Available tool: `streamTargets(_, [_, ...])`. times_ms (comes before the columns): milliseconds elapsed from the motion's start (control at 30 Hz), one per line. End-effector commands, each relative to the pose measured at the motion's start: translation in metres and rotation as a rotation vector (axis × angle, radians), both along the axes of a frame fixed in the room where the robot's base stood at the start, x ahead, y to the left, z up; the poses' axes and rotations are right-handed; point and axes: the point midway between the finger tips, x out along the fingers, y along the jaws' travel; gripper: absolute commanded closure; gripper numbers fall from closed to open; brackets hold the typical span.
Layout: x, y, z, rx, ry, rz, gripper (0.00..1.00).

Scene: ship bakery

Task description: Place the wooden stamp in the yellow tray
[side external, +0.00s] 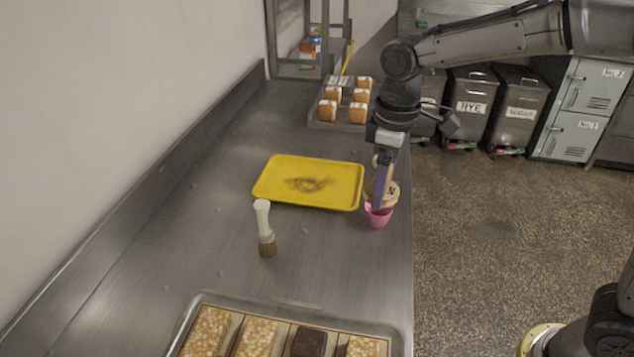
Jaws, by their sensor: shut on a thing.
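The wooden stamp (391,192) has a round tan base and shows partly behind my fingers. My gripper (379,190) points down and is shut on the stamp, just right of the yellow tray. The stamp's base is directly over a pink cup (378,217) in this view; I cannot tell whether they touch. The yellow tray (278,182) lies flat on the steel counter, with a dark smudge at its middle and nothing standing in it.
A pale-handled brush (265,230) stands upright on the counter in front of the tray. A baking sheet (190,318) with slabs lies at the near edge. A rack with several small loaves (328,110) is at the back. The counter's right edge (412,250) is close to the cup.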

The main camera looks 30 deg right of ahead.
Motion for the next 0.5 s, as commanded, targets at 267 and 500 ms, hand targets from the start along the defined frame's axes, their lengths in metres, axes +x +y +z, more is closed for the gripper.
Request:
streamTargets(267, [0.059,-0.039,-0.013,-0.001,0.01,-0.156,0.77])
streamTargets(500, [0.075,-0.054,-0.029,-0.005,0.032,-0.191,0.77])
